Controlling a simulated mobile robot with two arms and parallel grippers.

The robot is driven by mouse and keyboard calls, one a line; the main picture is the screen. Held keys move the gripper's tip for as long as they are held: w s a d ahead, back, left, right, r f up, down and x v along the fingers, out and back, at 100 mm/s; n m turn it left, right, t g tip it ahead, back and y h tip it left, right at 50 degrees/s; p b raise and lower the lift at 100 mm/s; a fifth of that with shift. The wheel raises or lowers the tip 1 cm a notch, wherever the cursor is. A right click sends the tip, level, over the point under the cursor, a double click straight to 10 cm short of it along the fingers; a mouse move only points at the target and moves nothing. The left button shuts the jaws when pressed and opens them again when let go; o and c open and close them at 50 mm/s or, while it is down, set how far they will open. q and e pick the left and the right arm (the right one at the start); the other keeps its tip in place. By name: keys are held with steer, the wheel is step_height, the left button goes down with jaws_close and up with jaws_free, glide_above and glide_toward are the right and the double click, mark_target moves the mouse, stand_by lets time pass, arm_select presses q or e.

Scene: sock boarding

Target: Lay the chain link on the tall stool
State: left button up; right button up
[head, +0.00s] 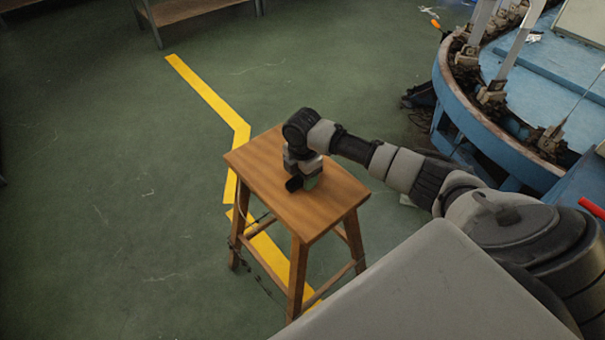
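The tall stool (335,190) is wooden, with a square brown top and splayed legs, and stands upright in the middle of the head view. My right gripper (303,182) points down at the middle of the stool top, very close to it or touching. Its fingers are small and dark here, so I cannot tell whether they are open or shut. I cannot make out the chain link clearly; the gripper and wrist cover that part of the top. My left gripper is out of the picture.
A thin dark chain or cord (238,243) hangs around the stool's left legs. A yellow line (209,98) runs along the green floor. A round blue machine (447,88) stands at the upper right. A table or shelf (185,11) is at the top. The left floor is clear.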

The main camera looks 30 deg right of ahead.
steer(key=shift+r, duration=0.1)
step_height(320, 180, up, 12)
steer(key=p, duration=0.1)
stand_by(0.4)
steer(key=shift+r, duration=0.1)
